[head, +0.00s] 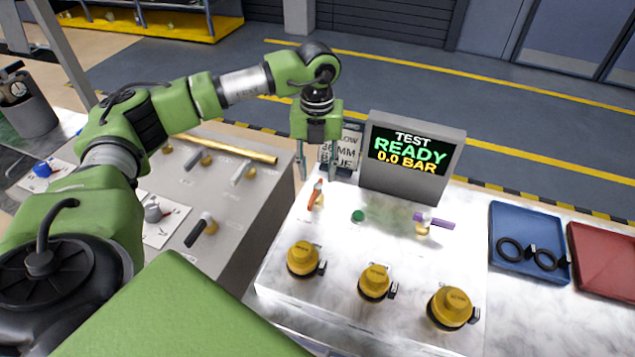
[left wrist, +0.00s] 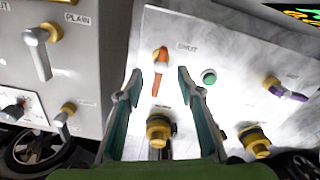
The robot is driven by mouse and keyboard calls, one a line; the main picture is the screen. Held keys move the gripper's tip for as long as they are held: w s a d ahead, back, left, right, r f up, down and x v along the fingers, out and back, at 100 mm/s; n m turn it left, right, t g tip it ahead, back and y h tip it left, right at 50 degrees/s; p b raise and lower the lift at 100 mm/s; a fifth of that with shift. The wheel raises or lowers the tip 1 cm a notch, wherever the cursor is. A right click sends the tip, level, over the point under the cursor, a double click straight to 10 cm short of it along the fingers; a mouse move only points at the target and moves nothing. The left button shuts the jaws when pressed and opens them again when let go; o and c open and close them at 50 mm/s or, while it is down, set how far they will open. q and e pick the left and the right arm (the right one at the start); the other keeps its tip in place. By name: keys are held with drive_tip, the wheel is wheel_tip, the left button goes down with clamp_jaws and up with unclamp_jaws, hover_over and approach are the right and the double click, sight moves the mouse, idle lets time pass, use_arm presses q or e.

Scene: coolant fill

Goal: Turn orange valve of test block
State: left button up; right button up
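The test block (head: 345,240) is a white panel box with a display (head: 412,155) at its back reading "TEST READY 0.0 BAR". The orange valve (head: 315,195) is a small orange lever at the block's upper left. My left gripper (head: 318,175) points down just above and behind the orange valve. In the left wrist view the gripper (left wrist: 155,90) is open, and the orange lever (left wrist: 160,64) shows between and just beyond its fingertips, not gripped. A purple-handled valve (head: 435,222) sits at the block's right, with a green button (head: 358,216) between. My right gripper is not in view.
Several yellow caps (head: 374,282) line the block's front. A grey panel (head: 240,215) with lever valves and a brass rod (head: 225,148) stands left. A blue tray (head: 512,270) with black rings and a red tray (head: 600,260) lie right. A sign stands behind the gripper.

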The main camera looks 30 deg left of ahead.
sight(318, 185)
use_arm(q)
drive_tip(key=shift+f+p, duration=0.55)
drive_tip(key=shift+f, duration=2.45)
clamp_jaws()
